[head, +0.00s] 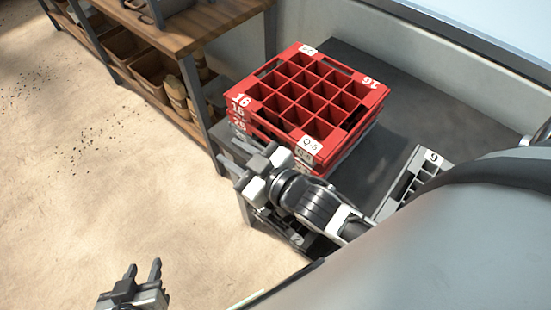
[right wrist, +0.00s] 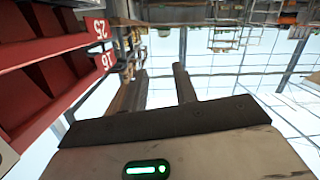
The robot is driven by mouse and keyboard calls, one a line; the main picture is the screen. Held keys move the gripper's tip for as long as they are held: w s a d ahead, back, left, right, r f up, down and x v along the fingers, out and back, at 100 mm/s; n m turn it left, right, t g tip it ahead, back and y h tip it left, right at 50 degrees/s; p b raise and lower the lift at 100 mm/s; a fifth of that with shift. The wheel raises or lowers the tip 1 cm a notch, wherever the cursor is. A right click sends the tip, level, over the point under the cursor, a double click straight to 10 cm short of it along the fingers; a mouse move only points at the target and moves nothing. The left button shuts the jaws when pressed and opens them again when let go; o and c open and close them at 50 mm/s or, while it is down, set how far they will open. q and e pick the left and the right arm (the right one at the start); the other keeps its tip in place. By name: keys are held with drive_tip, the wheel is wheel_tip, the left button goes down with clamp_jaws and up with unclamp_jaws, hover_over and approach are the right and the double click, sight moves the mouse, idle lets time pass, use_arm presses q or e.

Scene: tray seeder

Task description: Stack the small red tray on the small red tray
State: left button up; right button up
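A small red tray (head: 300,98) with a grid of square cells and the number 16 lies on top of a stack on the dark table. More trays lie under it, their edges showing red and pale with numbers 16 and 25. The stack's red sides also show at the left of the right wrist view (right wrist: 45,50). My right gripper (head: 238,160) is in front of the stack's near left corner, empty, its fingers apart and pointing left. My left gripper (head: 143,270) is low at the front left over the floor, its two fingers apart and empty.
A grey tray (head: 413,178) marked 9 lies on the table (head: 400,110) to the right, partly hidden by my body. A wooden shelf (head: 200,28) with bins stands behind left. The floor at left is open.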

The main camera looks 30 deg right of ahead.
drive_tip(key=s+d+f+m+g+h, duration=0.1)
drive_tip(key=s+f+g, duration=0.1)
drive_tip(key=s+f, duration=0.2)
drive_tip(key=s+d+f+m+g+h, duration=0.1)
drive_tip(key=s+d+f+m+g, duration=0.1)
drive_tip(key=s+f, duration=0.3)
drive_tip(key=shift+d+f+m+g+h, duration=0.3)
drive_tip(key=shift+f+g, duration=0.2)
drive_tip(key=shift+f, duration=0.45)
